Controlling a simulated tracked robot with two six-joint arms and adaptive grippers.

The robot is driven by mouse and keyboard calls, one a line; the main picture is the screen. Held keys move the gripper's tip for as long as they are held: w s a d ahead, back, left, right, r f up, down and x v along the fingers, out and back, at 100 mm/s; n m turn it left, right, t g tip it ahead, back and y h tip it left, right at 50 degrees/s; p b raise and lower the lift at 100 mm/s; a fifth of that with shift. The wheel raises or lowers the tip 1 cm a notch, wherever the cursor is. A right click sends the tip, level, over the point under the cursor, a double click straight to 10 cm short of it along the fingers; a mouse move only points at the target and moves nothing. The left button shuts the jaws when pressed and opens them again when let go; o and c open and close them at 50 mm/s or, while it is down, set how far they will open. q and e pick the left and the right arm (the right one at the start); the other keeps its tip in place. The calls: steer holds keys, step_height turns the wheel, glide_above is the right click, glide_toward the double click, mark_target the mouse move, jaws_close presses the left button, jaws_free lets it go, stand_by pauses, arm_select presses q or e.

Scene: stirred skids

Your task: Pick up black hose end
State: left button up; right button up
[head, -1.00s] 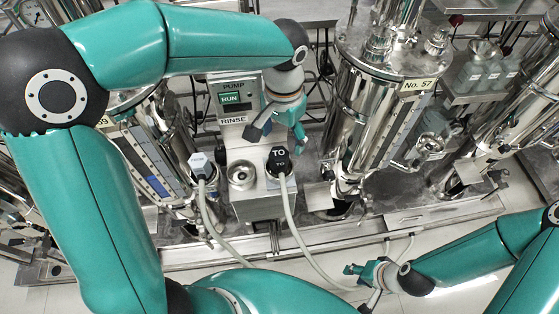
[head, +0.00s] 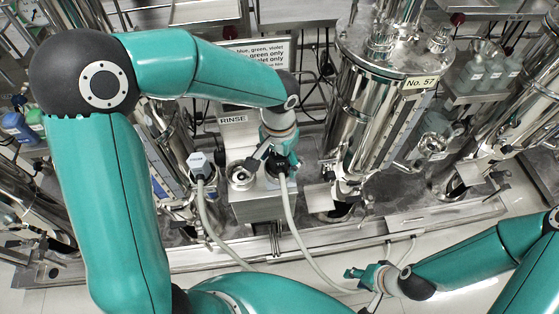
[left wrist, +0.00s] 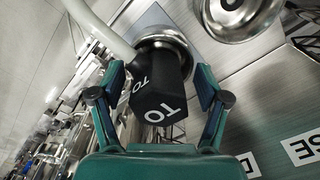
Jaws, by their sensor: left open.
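The black hose end (head: 278,165) sits on the right side of the steel box top, with its pale hose (head: 290,215) running down to the floor. In the left wrist view the black hose end (left wrist: 158,92) shows white "TO" lettering and stands at a steel port. My left gripper (head: 277,158) is at it, and in the left wrist view its two open fingers (left wrist: 160,88) stand on either side of it, with small gaps. My right gripper (head: 362,275) is low at the right, away from the hose end; its jaws are too small to judge.
An open steel port (head: 240,174) lies between the two. A steel tank marked No. 57 (head: 365,110) stands to the right. A RINSE label (head: 233,119) is behind.

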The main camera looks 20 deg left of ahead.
arm_select(q)
jaws_close()
steer(key=shift+r, duration=0.1)
stand_by(0.3)
